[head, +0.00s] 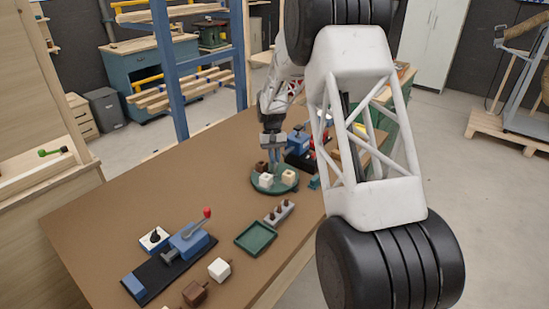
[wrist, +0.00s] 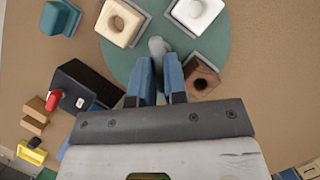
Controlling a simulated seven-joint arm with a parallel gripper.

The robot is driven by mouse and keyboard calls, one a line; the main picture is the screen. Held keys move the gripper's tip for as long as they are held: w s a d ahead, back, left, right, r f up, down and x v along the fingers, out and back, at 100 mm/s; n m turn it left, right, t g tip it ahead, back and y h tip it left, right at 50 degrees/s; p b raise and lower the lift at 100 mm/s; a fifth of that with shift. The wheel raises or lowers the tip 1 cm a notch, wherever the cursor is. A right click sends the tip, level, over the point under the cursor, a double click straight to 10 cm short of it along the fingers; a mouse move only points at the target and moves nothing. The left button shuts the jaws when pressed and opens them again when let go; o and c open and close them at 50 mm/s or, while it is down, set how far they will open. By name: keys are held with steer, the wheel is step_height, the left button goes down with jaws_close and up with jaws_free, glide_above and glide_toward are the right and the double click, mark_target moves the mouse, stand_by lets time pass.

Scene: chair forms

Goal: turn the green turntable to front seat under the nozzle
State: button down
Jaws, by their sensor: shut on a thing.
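The round green turntable (head: 258,187) lies on the brown table and also shows in the wrist view (wrist: 215,60). It carries a white block (head: 266,180), a cream block (head: 289,177) and a dark brown block (head: 261,167), apart near its rim. In the wrist view the white block (wrist: 197,12) and cream block (wrist: 119,23) sit in grey-edged seats, and the brown block (wrist: 201,76) is right of the fingers. My gripper (wrist: 159,68) is shut on a grey knob (wrist: 158,45) on the turntable; it points down in the head view (head: 274,158). I cannot make out the nozzle clearly.
A blue and black device (head: 298,142) stands close behind the turntable. In front are a grey peg rack (head: 279,214), a green tray (head: 256,238), a blue press with a red-tipped lever (head: 190,242) and loose blocks (head: 219,269).

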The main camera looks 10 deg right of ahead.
steer(key=shift+a, duration=0.1)
steer(key=shift+a+n+t+h, duration=0.15)
steer(key=shift+n+h, duration=0.25)
steer(key=shift+n, duration=0.75)
steer(key=shift+d+n+t+h, duration=0.1)
steer(key=shift+n+t+h, duration=0.25)
steer(key=shift+n, duration=0.8)
steer(key=shift+s+a+n+t+h, duration=0.15)
steer(key=shift+n+h, duration=0.2)
steer(key=shift+n, duration=0.65)
steer(key=shift+d+n+t+h, duration=0.15)
steer(key=shift+n+h, duration=0.15)
steer(key=shift+n, duration=0.7)
steer(key=shift+s+a+n+t+h, duration=0.1)
steer(key=shift+n+t+h, duration=0.2)
steer(key=shift+n, duration=0.75)
steer(key=shift+a+n+t+h, duration=0.15)
steer(key=shift+n+t, duration=0.25)
steer(key=shift+n, duration=0.65)
steer(key=shift+n+t+h, duration=0.25)
steer(key=shift+n+t, duration=0.45)
steer(key=shift+n, duration=1)
steer(key=shift+s+n, duration=0.1)
steer(key=shift+n, duration=0.3)
steer(key=c, duration=1.2)
jaws_free()
steer(key=shift+o, duration=0.2)
